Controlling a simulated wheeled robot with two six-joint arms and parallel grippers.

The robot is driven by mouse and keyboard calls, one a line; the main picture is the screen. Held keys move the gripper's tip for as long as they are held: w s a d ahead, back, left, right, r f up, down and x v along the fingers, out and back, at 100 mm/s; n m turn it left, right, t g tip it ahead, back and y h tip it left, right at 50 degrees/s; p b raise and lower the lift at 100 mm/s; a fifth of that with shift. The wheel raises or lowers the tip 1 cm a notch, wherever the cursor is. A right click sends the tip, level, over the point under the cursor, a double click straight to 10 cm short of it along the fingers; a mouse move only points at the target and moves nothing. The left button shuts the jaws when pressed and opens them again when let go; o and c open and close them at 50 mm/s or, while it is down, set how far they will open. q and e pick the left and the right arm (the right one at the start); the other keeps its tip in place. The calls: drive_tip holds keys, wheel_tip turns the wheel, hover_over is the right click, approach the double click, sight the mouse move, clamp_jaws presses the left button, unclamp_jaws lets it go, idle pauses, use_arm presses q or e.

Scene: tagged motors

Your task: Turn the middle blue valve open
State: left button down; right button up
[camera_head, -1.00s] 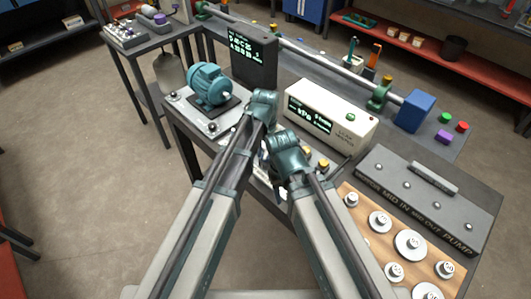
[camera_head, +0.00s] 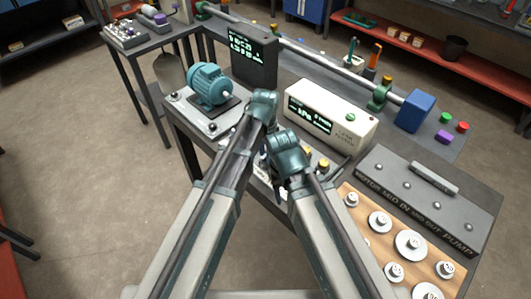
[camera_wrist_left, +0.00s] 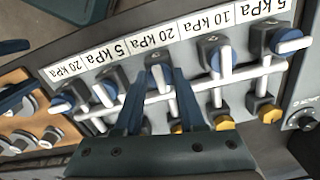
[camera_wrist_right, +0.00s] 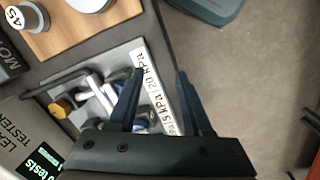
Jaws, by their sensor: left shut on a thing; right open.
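A grey valve panel with a row of several valves, each with a white lever, fills the left wrist view. The middle valve (camera_wrist_left: 158,77) sits under a 20 kPa label. My left gripper (camera_wrist_left: 159,84) has its dark blue fingers on either side of this valve's white lever and is shut on it. The lever's lower part is hidden between the fingers. My right gripper (camera_wrist_right: 160,73) is open and empty, above the panel's labelled edge in the right wrist view. In the head view my arms hide most of the panel.
Neighbouring valve levers (camera_wrist_left: 221,62) stand close on both sides of my left gripper. Yellow-capped fittings (camera_wrist_left: 223,122) line the panel. A white leak tester (camera_head: 330,115), a teal motor (camera_head: 209,84) and a wooden board of weights (camera_head: 372,243) stand nearby.

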idle(0.4)
use_arm(q)
drive_tip(key=c, duration=0.5)
unclamp_jaws()
wheel_tip(320, 180, up, 14)
drive_tip(key=p, duration=1.3)
drive_tip(key=shift+p, duration=0.4)
use_arm(e)
wheel_tip(320, 180, up, 14)
use_arm(q)
drive_tip(key=shift+f, duration=0.15)
use_arm(e)
drive_tip(key=shift+f, duration=0.1)
